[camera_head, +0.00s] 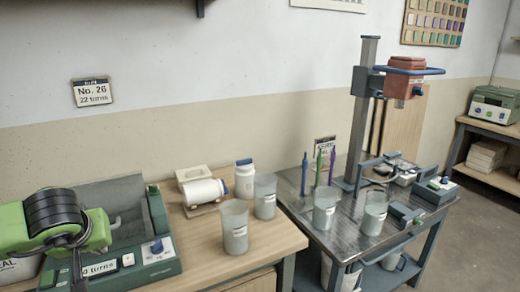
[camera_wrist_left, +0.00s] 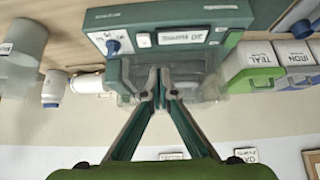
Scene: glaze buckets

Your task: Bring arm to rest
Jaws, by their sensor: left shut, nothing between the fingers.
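My left gripper (camera_head: 78,270) is at the lower left of the head view, at the end of my green and black arm, in front of the green machine (camera_head: 150,262) on the wooden bench. In the left wrist view, which looks upside down, its two fingers (camera_wrist_left: 160,88) meet at the tips and hold nothing. The machine (camera_wrist_left: 185,42) shows beyond the fingertips. I cannot tell whether they touch it. My right gripper is not in view.
Translucent buckets (camera_head: 235,228) and a white jar (camera_head: 244,180) stand on the wooden bench (camera_head: 275,243). A metal table (camera_head: 340,240) to the right bears more buckets (camera_head: 324,209) and a tall stand (camera_head: 361,120). Boxes (camera_wrist_left: 251,65) show in the wrist view.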

